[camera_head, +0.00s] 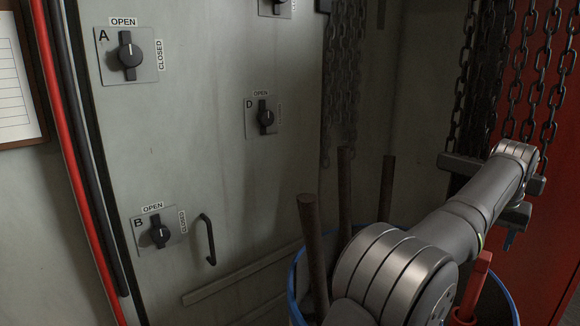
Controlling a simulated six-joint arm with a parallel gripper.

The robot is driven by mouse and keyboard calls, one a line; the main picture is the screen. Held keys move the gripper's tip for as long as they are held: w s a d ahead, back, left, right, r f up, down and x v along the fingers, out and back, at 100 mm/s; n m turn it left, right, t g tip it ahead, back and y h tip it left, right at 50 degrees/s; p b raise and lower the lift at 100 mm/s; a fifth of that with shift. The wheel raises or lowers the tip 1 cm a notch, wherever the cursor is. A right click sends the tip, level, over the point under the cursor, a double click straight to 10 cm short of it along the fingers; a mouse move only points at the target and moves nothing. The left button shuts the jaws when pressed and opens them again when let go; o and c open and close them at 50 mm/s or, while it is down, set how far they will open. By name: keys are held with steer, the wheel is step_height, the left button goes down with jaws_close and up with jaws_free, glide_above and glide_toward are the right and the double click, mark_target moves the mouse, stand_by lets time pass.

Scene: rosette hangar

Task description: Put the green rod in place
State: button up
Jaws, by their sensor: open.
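I cannot make out a green rod in this view. Several dark brown rods (314,255) and a red bar (474,287) stand upright or slightly tilted in or behind a blue-rimmed round container (292,282). My arm hides much of this container. My gripper (516,213) is at the right, beyond the end of my arm and mostly hidden by the wrist.
A pale wall panel carries rotary switches A (130,55), B (159,235) and D (266,117), and a black handle (207,240). Heavy chains (545,75) hang at the right before a red panel (552,240). Red and black pipes run down the left.

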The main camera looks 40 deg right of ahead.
mark_target(485, 255)
steer(key=x, duration=0.6)
steer(key=shift+f, duration=0.35)
steer(key=shift+r, duration=0.4)
steer(key=shift+f, duration=0.15)
steer(key=w+v, duration=0.1)
steer(key=v, duration=1.6)
steer(key=x, duration=1.1)
steer(key=s+x, duration=0.1)
steer(key=x, duration=0.5)
steer(key=shift+d+f, duration=0.1)
steer(key=shift+f, duration=0.1)
step_height(485, 255, up, 11)
steer(key=shift+r, duration=0.2)
steer(key=shift+f, duration=0.1)
